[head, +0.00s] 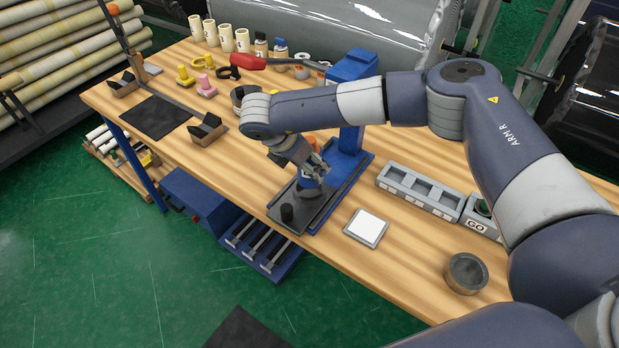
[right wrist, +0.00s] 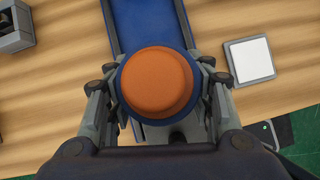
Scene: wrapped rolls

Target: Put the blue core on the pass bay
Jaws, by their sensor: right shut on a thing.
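My right gripper (right wrist: 158,95) is shut on the blue core (right wrist: 156,84), whose blue rim surrounds a round orange end in the right wrist view. In the head view my right gripper (head: 316,170) points down over the dark plate (head: 318,212) at the foot of the blue stand (head: 350,140); the core is mostly hidden there. I cannot tell whether the core touches the plate. A grey box marked GO (head: 478,226), with green inside, stands to the right, partly behind my arm; I cannot tell if it is the pass bay. My left gripper is out of view.
A grey tray with several compartments (head: 455,198) adjoins the GO box. A white-topped square pad (head: 366,228) and a dark round cup (head: 466,273) are near the front edge.

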